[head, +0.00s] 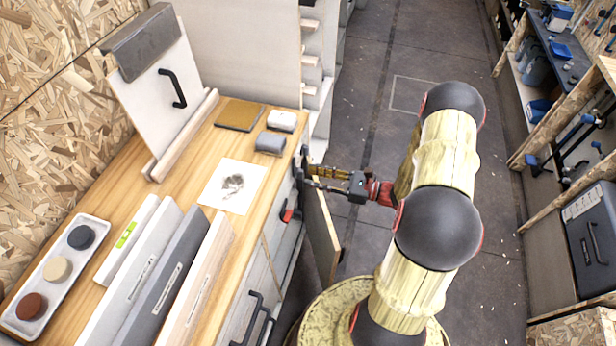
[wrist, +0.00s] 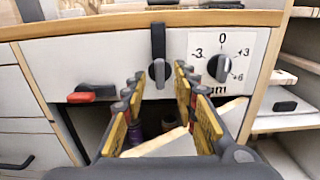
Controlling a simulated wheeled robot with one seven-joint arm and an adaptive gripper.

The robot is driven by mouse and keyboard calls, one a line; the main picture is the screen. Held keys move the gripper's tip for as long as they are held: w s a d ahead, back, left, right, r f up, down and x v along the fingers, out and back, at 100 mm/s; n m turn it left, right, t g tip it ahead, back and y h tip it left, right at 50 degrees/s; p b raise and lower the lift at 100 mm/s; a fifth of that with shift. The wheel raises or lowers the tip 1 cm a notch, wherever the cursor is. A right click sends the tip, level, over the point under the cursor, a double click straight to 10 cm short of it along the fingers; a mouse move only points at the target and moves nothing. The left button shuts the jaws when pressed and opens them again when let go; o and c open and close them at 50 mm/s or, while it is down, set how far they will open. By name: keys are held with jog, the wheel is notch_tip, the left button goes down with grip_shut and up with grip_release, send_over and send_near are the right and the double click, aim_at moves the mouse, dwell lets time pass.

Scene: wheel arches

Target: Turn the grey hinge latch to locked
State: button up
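A small grey turning latch (wrist: 159,73) with an upright oval grip sits on the white cabinet front, just below a dark upright strip (wrist: 158,40). I take it to be the hinge latch; no locked mark is readable on it. In the wrist view my gripper (wrist: 160,80) is open, with one finger left and one right of the latch. I cannot tell whether they touch it. In the head view my gripper (head: 310,173) reaches the cabinet's front edge from the right, and the latch is hidden there.
A dial (wrist: 219,67) marked -3, 0, +3, +6 is right of the latch. A red-tipped lever (wrist: 82,97) is to the left; it also shows in the head view (head: 288,214). A cabinet door (head: 322,238) stands open below my gripper. The worktop (head: 190,165) holds several items.

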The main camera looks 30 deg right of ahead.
aim_at(298, 170)
jog(key=shift+x, duration=1.2)
jog(key=shift+c, duration=1)
grip_shut()
